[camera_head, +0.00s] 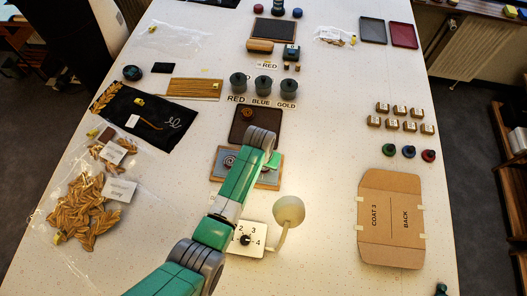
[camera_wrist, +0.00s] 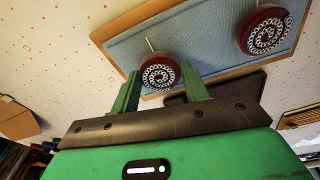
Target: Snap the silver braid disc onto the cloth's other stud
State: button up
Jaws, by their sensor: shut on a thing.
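In the wrist view my gripper (camera_wrist: 161,84) has its two green fingers on either side of a round disc (camera_wrist: 160,73) with a dark red rim and a silver braid spiral. It is shut on this disc. The disc appears over the blue-grey cloth (camera_wrist: 210,43); I cannot tell whether it touches it. A second, similar disc (camera_wrist: 265,31) is on the cloth at the right. It also shows in the head view (camera_head: 230,161). A thin pin (camera_wrist: 149,45) shows beside the held disc. The stud under that disc is hidden. In the head view my arm hides most of the gripper.
The cloth lies in a wooden-edged frame (camera_head: 213,178). A dark tray (camera_head: 250,135) is just behind it. A number dial plate (camera_head: 237,242) and a pale round-headed stand (camera_head: 288,208) are in front. A cardboard sleeve (camera_head: 391,190) lies right, filled bags (camera_head: 85,208) left.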

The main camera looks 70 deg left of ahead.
jog(key=shift+f+b, duration=0.3)
jog(key=shift+f, duration=0.2)
dwell(0.3)
jog(key=o, duration=1.5)
jog(key=shift+c, duration=0.2)
notch_tip(320, 180, up, 8)
jog(key=p, duration=0.7)
jog(key=shift+r+p, duration=0.1)
jog(key=shift+p, duration=0.3)
